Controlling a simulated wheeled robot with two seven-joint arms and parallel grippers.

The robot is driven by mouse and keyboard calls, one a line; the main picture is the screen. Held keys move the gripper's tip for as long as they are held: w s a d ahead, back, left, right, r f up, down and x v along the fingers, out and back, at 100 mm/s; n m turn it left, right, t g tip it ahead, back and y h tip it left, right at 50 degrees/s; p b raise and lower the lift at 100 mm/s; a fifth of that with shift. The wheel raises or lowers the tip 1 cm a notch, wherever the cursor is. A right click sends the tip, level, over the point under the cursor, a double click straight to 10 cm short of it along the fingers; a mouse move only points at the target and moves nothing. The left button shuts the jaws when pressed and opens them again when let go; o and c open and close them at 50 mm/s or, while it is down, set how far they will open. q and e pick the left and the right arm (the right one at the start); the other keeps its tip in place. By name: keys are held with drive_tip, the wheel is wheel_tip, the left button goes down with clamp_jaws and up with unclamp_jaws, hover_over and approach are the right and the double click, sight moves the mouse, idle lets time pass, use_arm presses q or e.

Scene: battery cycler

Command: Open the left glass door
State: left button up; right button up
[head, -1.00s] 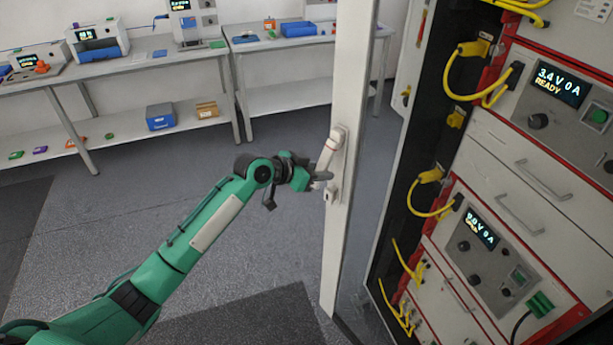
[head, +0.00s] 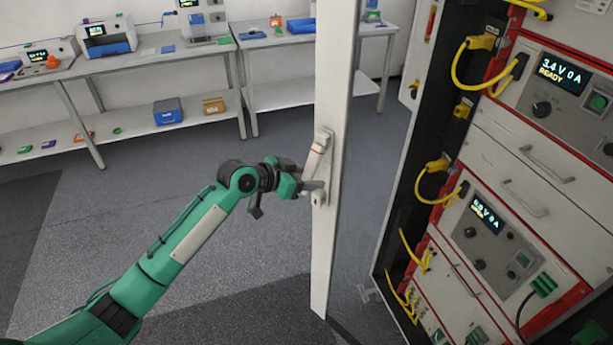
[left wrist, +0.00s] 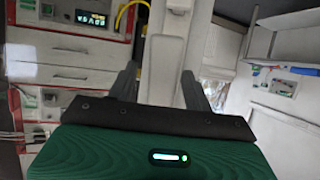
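The left glass door (head: 336,110) stands swung out from the cabinet, seen nearly edge-on as a tall white frame. Its white handle (head: 319,155) sits at mid-height on the frame. My left gripper (head: 313,186) is at the lower part of the handle, its fingers on either side of it. In the left wrist view the handle (left wrist: 165,50) fills the gap between the two dark fingers of my left gripper (left wrist: 160,75). The glass itself is hard to make out. My right gripper is not in view.
The battery cycler cabinet (head: 500,180) stands at the right, with red-edged modules, lit displays and yellow cables (head: 455,65) hanging out at its left side. Benches (head: 190,52) with instruments stand along the back wall. The grey floor (head: 150,190) left of the door is clear.

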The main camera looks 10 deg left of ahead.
use_arm(q)
drive_tip(key=shift+a, duration=0.25)
drive_tip(key=b+v, duration=0.4)
drive_tip(key=v, duration=0.9)
drive_tip(key=shift+s+b, duration=0.3)
drive_tip(key=shift+b, duration=0.05)
drive_tip(key=shift+r, duration=0.15)
